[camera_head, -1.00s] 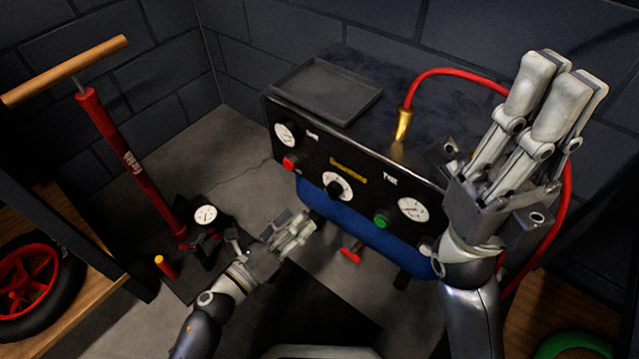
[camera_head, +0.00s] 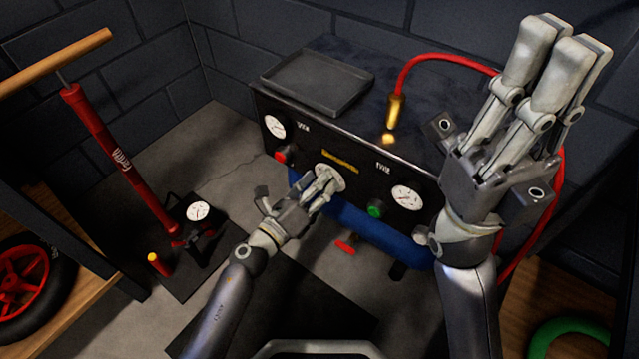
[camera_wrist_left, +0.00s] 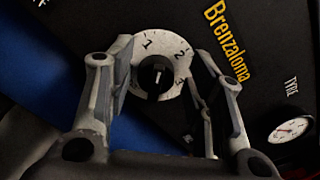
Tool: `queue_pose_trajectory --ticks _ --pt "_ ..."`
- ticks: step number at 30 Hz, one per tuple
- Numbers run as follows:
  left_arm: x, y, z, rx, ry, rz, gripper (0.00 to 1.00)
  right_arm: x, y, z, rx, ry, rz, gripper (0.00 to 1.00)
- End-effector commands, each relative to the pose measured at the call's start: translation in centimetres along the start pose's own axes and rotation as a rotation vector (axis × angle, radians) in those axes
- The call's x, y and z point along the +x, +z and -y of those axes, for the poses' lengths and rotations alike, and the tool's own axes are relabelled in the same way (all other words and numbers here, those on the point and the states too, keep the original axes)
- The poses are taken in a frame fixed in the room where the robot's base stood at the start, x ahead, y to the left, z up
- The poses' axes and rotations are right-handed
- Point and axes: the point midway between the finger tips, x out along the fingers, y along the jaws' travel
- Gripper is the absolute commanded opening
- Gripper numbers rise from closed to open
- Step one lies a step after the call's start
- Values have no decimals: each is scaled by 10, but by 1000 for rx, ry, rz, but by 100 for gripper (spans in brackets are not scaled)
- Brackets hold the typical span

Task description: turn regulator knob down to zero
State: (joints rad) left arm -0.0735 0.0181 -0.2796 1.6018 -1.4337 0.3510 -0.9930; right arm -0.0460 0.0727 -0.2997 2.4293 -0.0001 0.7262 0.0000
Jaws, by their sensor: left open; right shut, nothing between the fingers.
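The regulator knob (camera_wrist_left: 154,78) is black with a white pointer line, on a white dial (camera_wrist_left: 148,46) numbered 1, 2, 3, on the compressor's black front panel. In the left wrist view the knob shows between the two fingers of my left gripper (camera_wrist_left: 165,88), which is open. In the head view my left gripper (camera_head: 325,184) is at the dial (camera_head: 330,172) and hides most of the knob. I cannot tell whether the fingers touch it. My right gripper (camera_head: 555,45) is shut and empty, raised at the right, pointing up.
The compressor panel also has a tank gauge (camera_head: 275,126), a red button (camera_head: 281,156), a green button (camera_head: 376,209) and a tyre gauge (camera_head: 407,197). A grey tray (camera_head: 318,80) and red hose (camera_head: 425,58) are on top. A red floor pump (camera_head: 118,160) stands left.

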Motion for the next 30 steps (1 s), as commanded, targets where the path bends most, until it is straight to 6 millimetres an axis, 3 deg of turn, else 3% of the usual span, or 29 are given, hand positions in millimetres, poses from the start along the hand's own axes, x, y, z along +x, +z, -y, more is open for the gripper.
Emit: queue_pose_trajectory --ticks 1,10,20,30 --pt "0 0 0 0 0 0 46 0 0 0 0 1 0 0" --pt "0 0 0 0 -2 0 8 0 0 0 -1 2 0 0" --pt "0 1 2 -50 -4 -1 8 2 -2 -1 0 4 -3 0" --pt "0 2 1 -290 -6 -3 8 -3 0 -2 6 24 41 0"
